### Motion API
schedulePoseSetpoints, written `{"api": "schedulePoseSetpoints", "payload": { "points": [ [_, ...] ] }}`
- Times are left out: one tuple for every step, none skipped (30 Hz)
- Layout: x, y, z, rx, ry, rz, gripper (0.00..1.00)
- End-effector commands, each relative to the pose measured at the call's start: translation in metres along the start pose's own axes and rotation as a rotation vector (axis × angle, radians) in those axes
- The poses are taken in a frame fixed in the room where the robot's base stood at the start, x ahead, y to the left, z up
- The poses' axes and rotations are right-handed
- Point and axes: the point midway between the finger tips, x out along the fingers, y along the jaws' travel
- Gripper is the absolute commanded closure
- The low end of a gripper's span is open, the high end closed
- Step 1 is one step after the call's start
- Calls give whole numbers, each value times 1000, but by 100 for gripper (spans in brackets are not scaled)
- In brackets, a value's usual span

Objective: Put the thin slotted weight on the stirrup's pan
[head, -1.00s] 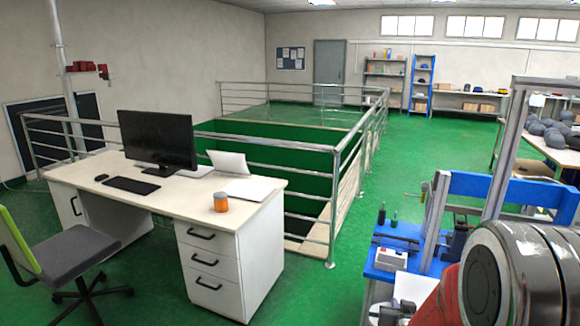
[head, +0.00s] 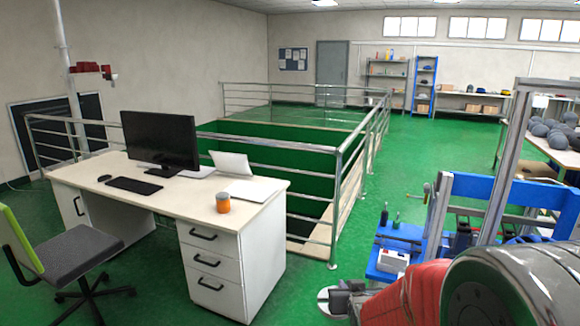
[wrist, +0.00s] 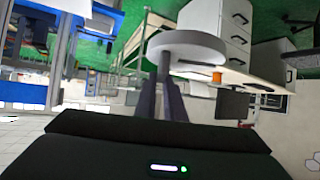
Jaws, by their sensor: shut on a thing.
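My gripper (head: 341,299) is at the bottom of the head view, right of the desk. It is shut on the slotted weight (head: 325,303), a thin pale disc held clear of the floor. In the wrist view, the two dark fingers of my gripper (wrist: 168,82) pinch the near edge of the round slotted weight (wrist: 187,48). The weight's slot cannot be made out clearly. I cannot pick out the stirrup or its pan in either view.
A blue bench (head: 391,242) with small tools and a white box (head: 393,261) stands beyond my arm. A metal upright frame with a blue crossbeam (head: 500,188) rises at right. The white desk (head: 240,212) is at left, and railings (head: 335,205) surround a floor opening.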

Motion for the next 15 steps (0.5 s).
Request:
{"api": "schedulePoseSetpoints", "payload": {
  "points": [
    [0, 0, -2, 1, 6, 0, 100],
    [0, 0, -2, 1, 6, 0, 100],
    [0, 0, 0, 1, 5, 1, 100],
    [0, 0, 3, 1, 4, 1, 100],
    [0, 0, 5, 1, 4, 1, 100],
    [-1, 0, 10, 1, 4, 1, 100],
    [-1, 0, 14, 1, 3, 1, 100],
    [-2, 1, 19, 1, 2, 1, 100],
    [-2, 1, 26, 1, 1, 1, 100],
    [-3, 1, 32, 1, 2, 1, 100],
    [-4, 1, 38, 1, 0, 1, 100],
    [-5, 1, 46, 1, 1, 1, 100],
    [-7, 1, 51, 1, 0, 1, 100],
    [-8, 1, 56, 1, 1, 1, 100],
    [-9, 1, 62, 1, 2, 1, 100]
  ]
}}
